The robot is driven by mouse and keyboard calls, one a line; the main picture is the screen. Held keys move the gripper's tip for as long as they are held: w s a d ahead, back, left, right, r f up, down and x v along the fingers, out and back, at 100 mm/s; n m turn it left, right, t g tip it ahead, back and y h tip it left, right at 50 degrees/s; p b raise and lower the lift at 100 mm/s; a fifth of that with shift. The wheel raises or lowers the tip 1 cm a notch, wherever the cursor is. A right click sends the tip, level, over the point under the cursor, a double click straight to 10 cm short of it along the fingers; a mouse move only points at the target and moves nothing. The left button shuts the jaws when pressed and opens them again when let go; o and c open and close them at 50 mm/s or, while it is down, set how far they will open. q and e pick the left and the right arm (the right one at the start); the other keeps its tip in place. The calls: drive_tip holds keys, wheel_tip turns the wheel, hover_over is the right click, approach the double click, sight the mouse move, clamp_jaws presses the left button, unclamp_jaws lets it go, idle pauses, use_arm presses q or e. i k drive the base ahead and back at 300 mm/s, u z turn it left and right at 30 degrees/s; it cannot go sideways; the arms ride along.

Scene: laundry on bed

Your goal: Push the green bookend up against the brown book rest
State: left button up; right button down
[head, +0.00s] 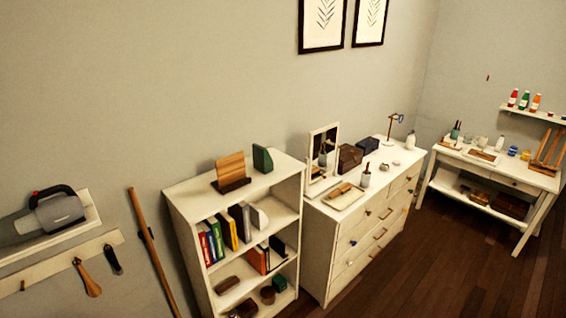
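The green bookend (263,159) stands upright on top of the white bookcase, toward its back edge. The brown book rest (231,172) stands on the same top, to the left of the bookend, with a lighter brown upright panel and a dark base. A gap of bare white top shows between the two, so they are apart. Neither of my grippers is in the head view.
The white bookcase (196,192) holds books and small items on its shelves. A white dresser (322,231) with a mirror (324,150) and boxes stands right beside it. A wooden pole (150,250) leans at the left. Dark wooden floor (420,262) is open at the lower right.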

sight(263, 162)
drive_tip(key=z, duration=1.55)
drive_tip(key=i, duration=3.7)
drive_tip(key=u, duration=2.55)
